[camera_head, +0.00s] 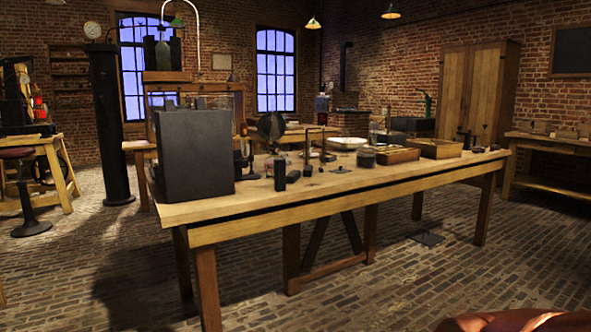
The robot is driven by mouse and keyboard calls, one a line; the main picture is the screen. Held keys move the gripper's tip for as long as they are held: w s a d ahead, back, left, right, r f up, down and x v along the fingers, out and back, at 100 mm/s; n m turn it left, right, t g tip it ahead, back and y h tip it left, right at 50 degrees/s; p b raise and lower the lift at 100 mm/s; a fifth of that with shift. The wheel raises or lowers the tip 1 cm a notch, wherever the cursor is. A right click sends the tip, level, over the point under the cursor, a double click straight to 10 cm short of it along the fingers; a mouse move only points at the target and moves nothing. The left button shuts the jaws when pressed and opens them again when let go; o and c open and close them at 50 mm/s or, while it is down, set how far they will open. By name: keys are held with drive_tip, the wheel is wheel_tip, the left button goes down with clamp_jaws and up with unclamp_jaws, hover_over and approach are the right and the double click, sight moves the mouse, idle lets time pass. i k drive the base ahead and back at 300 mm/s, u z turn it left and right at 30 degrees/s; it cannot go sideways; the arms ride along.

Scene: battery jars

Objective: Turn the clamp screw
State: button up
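A long wooden table (330,190) stands in the middle of the view with many small pieces on it. A thin dark stand with a crossbar (323,143) rises near the table's middle. A small dark jar-like piece (365,158) stands to its right. Several small dark pieces, one of them an upright block (280,174), are on the near side of the tabletop. The clamp screw is too small to tell apart from these pieces. My gripper is not in view.
A large dark box (195,155) stands at the table's left end. Shallow wooden trays (441,149) are towards the right. A dark column (108,120) and a stool (24,190) stand on the left. Brick floor (400,290) is open before the table; a reddish-brown shape (520,321) shows bottom right.

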sight(245, 164)
drive_tip(key=u, duration=0.5)
drive_tip(key=i, duration=0.5)
drive_tip(key=u, duration=0.4)
